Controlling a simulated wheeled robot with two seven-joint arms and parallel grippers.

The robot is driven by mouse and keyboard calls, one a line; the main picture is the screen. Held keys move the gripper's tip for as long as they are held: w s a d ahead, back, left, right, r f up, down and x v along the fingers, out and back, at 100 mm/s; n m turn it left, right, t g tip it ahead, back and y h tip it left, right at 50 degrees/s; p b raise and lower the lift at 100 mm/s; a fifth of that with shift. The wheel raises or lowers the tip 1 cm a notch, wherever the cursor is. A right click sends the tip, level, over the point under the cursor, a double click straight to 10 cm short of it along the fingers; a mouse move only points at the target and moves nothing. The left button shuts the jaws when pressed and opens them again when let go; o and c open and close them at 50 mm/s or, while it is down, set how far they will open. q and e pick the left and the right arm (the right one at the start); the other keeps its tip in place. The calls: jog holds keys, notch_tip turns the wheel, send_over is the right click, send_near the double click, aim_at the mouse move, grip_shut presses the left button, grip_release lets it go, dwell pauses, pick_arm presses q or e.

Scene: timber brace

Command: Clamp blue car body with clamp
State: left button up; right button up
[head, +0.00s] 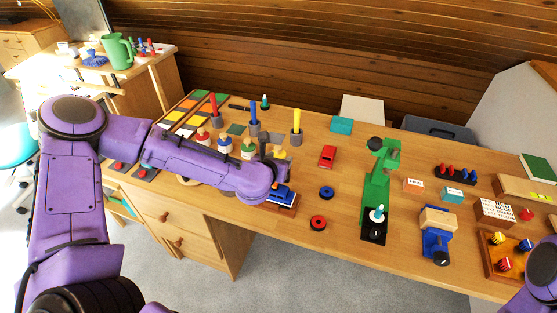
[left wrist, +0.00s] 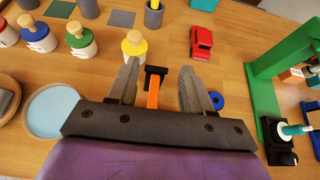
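The blue car body (head: 283,191) sits on a small brown block at the table's front edge, partly covered by my left wrist. It does not show in the left wrist view. A small tool with an orange bar and black head, which looks like the clamp (left wrist: 153,93), shows between my left fingers in the left wrist view. My left gripper (left wrist: 158,85) is open, with a gap on each side of the bar. In the head view my left gripper (head: 272,143) is partly hidden by my wrist. Of my right arm only a purple part shows, at bottom right.
A jar with a yellow lid (left wrist: 133,45) stands just beyond my left fingers. A red car (head: 327,156), a blue ring (head: 326,192) and a red ring (head: 318,222) lie to the right. A green stand (head: 376,185) and a blue vise (head: 436,238) stand farther right.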

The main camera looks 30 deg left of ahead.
pick_arm(q)
jog(key=p+v, duration=0.1)
jog(key=v, duration=0.9)
jog(key=shift+s+r, duration=0.15)
jog(key=shift+s, duration=0.05)
